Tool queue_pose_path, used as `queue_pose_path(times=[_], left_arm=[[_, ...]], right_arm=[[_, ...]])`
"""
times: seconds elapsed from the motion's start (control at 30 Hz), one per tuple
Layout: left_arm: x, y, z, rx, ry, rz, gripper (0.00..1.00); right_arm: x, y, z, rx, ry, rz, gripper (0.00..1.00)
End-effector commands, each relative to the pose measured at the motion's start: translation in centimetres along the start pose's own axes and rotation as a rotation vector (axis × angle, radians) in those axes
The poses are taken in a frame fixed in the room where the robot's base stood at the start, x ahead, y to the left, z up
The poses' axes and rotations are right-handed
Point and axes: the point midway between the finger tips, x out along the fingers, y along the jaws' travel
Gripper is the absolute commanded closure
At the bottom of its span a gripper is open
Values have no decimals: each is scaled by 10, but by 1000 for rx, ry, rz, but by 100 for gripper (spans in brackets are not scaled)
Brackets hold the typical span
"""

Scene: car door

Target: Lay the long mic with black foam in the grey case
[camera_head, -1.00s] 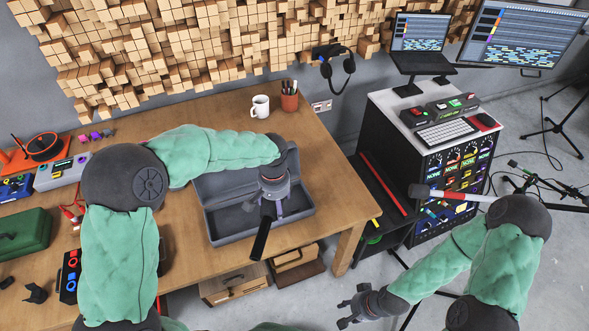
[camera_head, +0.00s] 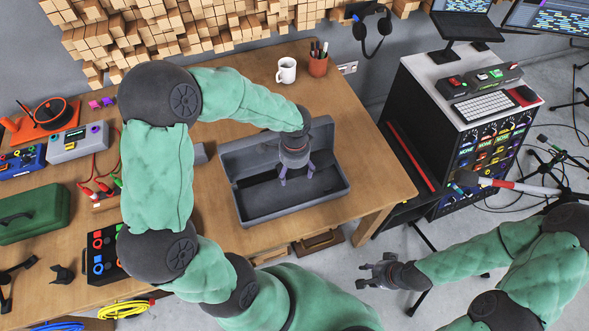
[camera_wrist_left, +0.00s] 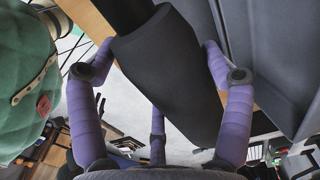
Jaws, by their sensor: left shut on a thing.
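The open grey case (camera_head: 335,190) lies on the table. My left gripper (camera_head: 297,176) is over the case in the head view, fingers pointing down. It is shut on the long mic with black foam; the thick foam (camera_wrist_left: 170,65) lies between the fingers (camera_wrist_left: 158,45) in the left wrist view, beside a grey case wall. In the head view the dark mic (camera_head: 257,181) shows left of the fingers, roughly along the case's length. Whether it touches the case floor I cannot tell. My right gripper (camera_head: 373,274) is open and empty, right of the table's front edge.
A white mug (camera_head: 286,70) and a pen cup (camera_head: 318,63) stand behind the case. A green box (camera_head: 30,215) and small devices are on the table's left. A rack (camera_head: 440,110) stands to the right, with floor between it and the table.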

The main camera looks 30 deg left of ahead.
Motion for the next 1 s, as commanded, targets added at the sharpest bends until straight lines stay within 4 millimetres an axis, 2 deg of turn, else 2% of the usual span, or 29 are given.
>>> queue_pose_path(times=[0.37, 1.0], left_arm=[[4, 0, 2, 6, -2, -3, 60], [56, 0, 1, 5, -2, -2, 60]], right_arm=[[2, 1, 0, 0, 0, 0, 60], [39, 14, -2, 0, 0, 0, 60]])
